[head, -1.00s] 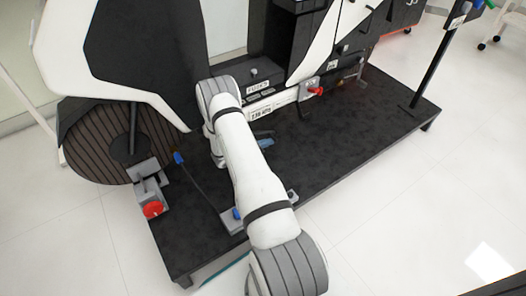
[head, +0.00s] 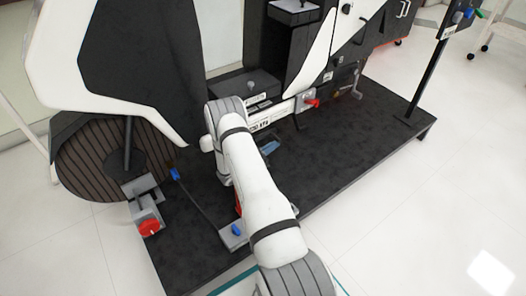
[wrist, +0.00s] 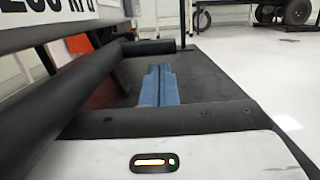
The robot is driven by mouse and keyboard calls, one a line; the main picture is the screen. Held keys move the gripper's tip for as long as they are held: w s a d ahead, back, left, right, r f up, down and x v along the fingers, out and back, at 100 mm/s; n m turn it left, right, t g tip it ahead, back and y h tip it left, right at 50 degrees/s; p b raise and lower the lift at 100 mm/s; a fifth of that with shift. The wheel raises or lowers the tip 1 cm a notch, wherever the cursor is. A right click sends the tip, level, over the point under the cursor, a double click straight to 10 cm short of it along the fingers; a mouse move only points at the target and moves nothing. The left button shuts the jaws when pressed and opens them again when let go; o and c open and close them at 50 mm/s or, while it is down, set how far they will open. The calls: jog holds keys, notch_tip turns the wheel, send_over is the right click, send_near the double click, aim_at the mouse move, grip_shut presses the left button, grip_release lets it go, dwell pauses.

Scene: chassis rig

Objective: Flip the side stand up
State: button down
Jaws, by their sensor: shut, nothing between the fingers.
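My gripper's blue fingers (head: 269,148) show past my arm in the head view, low beside the vehicle's lower side. In the wrist view the blue fingers (wrist: 158,86) lie together, shut and empty, pointing forward over the black platform. A thick black bar (wrist: 72,92) runs close along the left of my gripper, with a second black bar (wrist: 150,47) crossing ahead. One of these may be the side stand; I cannot tell which. In the head view a slanted dark leg (head: 299,120) stands under the vehicle's side, and my arm hides part of that area.
The vehicle stands on a low black platform (head: 350,115). A red lever (head: 312,103) sticks out of its side. A grey clamp with a red knob (head: 149,228) stands at the left. A grey block with a blue knob (head: 236,230) is beside my arm. A post (head: 428,80) rises at right.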

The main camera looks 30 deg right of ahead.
jog(key=a+f+p, duration=0.1)
jog(key=a+p, duration=0.1)
jog(key=a, duration=0.5)
jog(key=shift+s+a, duration=0.2)
jog(key=shift+a, duration=0.15)
dwell(0.4)
